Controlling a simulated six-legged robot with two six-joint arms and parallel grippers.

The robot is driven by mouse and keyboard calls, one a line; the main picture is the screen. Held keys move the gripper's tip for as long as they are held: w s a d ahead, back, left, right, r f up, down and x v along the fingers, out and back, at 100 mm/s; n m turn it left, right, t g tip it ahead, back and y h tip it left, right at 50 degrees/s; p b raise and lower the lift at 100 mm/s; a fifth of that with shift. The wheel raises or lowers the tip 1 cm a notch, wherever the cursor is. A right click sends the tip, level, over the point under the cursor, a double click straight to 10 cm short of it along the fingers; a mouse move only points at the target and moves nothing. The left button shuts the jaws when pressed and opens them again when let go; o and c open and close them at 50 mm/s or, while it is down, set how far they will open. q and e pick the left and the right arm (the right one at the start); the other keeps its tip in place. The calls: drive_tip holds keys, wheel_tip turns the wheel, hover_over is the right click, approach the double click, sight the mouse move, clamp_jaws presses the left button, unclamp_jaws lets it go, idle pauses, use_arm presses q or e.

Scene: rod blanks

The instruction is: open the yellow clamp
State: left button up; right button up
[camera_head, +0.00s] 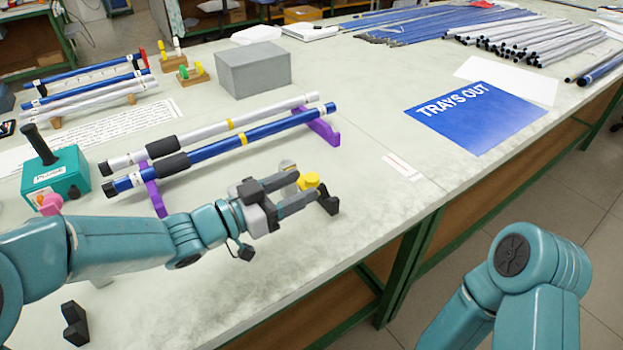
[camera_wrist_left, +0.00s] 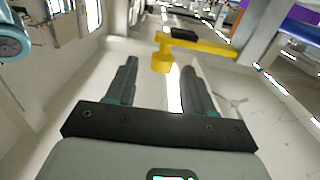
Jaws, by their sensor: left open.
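The yellow clamp (camera_head: 309,181) is near the front edge of the table in the head view, partly hidden by my left gripper. In the left wrist view the clamp (camera_wrist_left: 205,47) shows a yellow arm with a round knob at its left end and a black piece on top. My left gripper (camera_head: 305,188) is open and empty, its fingertips close to the clamp. In the wrist view the knob lies just beyond the gap between the fingers (camera_wrist_left: 158,68); I cannot tell if they touch. My right gripper is out of view.
A white rod (camera_head: 205,133) and a blue rod (camera_head: 260,133) lie on purple stands behind my left arm. A teal box with a black handle (camera_head: 65,175) stands at left and a grey block (camera_head: 253,70) at the back. A blue sheet (camera_head: 476,118) lies flat at right.

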sight(312, 176)
use_arm(q)
drive_tip(key=shift+x, duration=2)
drive_tip(key=shift+w, duration=0.15)
